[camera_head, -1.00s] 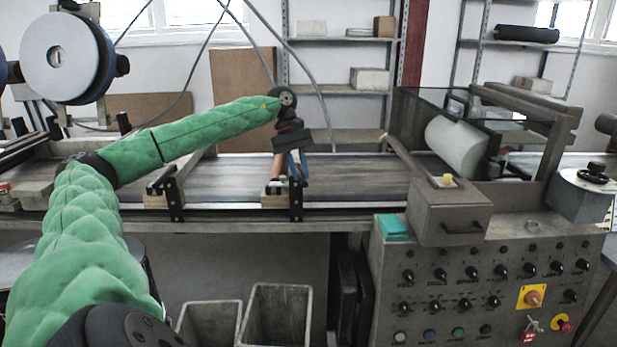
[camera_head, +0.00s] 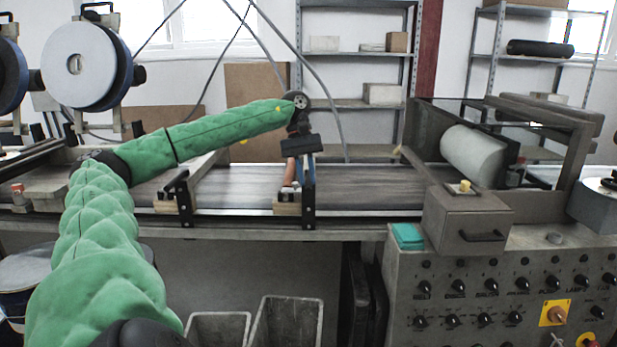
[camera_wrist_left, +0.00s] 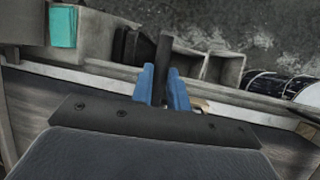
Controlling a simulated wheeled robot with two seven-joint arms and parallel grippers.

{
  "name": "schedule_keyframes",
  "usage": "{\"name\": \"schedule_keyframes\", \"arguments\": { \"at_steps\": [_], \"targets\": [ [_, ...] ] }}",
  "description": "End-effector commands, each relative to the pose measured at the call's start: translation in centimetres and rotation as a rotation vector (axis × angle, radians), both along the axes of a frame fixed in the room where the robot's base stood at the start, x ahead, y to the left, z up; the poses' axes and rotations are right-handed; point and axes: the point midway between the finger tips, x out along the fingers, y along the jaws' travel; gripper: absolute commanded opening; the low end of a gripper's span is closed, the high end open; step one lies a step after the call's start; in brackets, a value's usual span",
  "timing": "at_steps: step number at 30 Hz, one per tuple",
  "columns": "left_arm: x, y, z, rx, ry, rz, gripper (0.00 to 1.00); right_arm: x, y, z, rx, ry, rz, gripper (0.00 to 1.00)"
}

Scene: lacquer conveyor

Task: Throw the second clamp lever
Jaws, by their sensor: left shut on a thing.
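Two dark clamps stand on the conveyor's near rail. The first clamp (camera_head: 184,203) is at the left, clear of my arm. The second clamp (camera_head: 308,213) is near the middle, at a wooden block. My left gripper (camera_head: 308,178) is right over the second clamp, blue fingers pointing down. In the left wrist view the fingers (camera_wrist_left: 163,84) are shut on a dark bar, the clamp lever (camera_wrist_left: 163,50). An orange-brown piece (camera_head: 289,173) shows beside the fingers. The clamp's top is partly hidden by them. My right gripper is not in view.
The conveyor belt (camera_head: 375,184) runs left to right. The control cabinet (camera_head: 405,290) with a grey box (camera_head: 466,222) and teal pad (camera_head: 407,236) stands to the right. Two open bins (camera_head: 287,330) are below. A glass-guarded roller (camera_head: 473,155) is at the right.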

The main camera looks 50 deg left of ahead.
Motion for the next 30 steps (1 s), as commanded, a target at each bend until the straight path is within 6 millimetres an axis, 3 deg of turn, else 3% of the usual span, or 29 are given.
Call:
{"name": "schedule_keyframes", "arguments": {
  "at_steps": [7, 8, 11, 22, 30],
  "targets": [
    [0.0, 0.1, 0.2, 0.002, -0.001, 0.000, 0.00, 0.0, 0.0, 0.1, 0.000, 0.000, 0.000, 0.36],
    [0.0, 0.1, 0.2, 0.002, -0.001, 0.001, 0.20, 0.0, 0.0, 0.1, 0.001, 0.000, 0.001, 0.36],
    [0.0, 0.1, 0.2, 0.002, -0.001, 0.001, 0.38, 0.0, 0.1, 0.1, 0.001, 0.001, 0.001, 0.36],
    [0.1, 0.2, 0.5, 0.000, -0.001, 0.001, 0.38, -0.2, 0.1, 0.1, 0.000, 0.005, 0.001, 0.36],
    [0.5, 1.7, 3.8, -0.003, -0.005, 0.002, 0.38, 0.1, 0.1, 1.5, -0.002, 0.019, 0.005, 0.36]
  ]
}}
